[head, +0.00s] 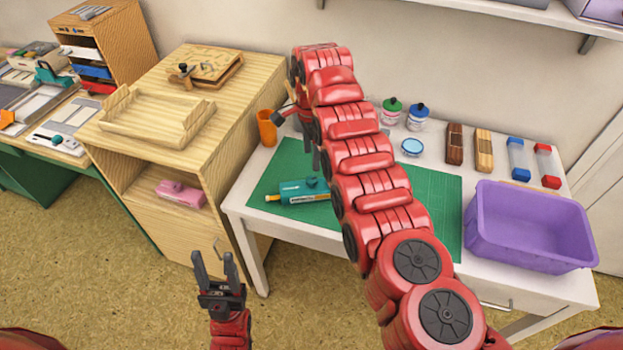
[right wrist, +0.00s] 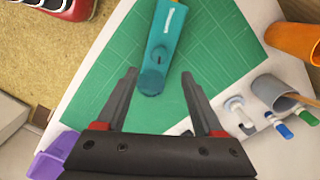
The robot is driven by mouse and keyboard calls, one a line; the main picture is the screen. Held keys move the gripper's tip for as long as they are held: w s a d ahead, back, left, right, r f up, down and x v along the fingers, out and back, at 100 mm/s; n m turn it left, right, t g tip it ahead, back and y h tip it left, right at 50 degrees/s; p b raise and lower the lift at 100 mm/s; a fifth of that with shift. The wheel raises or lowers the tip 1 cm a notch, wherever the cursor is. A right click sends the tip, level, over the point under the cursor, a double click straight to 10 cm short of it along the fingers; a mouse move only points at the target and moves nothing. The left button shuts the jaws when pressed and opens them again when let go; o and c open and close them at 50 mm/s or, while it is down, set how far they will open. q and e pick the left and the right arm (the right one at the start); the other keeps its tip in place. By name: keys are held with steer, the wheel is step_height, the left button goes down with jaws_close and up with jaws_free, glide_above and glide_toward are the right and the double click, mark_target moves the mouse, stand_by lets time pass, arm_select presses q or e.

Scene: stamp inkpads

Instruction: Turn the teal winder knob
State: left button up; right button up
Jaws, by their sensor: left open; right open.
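A teal winder body (head: 296,193) with a pale label and an orange tip lies on the green cutting mat (head: 438,205). My right gripper (right wrist: 158,75) is open and empty and points down toward the knob; I see no contact. In the head view my right arm hides part of the winder's right side and of the mat. My left gripper (head: 212,256) is open and empty, low in front of the wooden cabinet.
The white table (head: 238,197) also holds an orange cup (head: 267,127), ink bottles (head: 391,111), stamps and a purple bin (head: 530,228). A wooden cabinet (head: 240,95) stands left of it. The mat around the winder looks clear.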

mark_target(312, 179)
step_height(312, 179, down, 6)
steer(key=shift+s+d+r+p, duration=0.1)
steer(key=shift+p, duration=0.45)
step_height(312, 179, down, 2)
steer(key=shift+b, duration=0.75)
steer(key=shift+f, duration=0.5)
steer(key=shift+r, duration=0.1)
jaws_close()
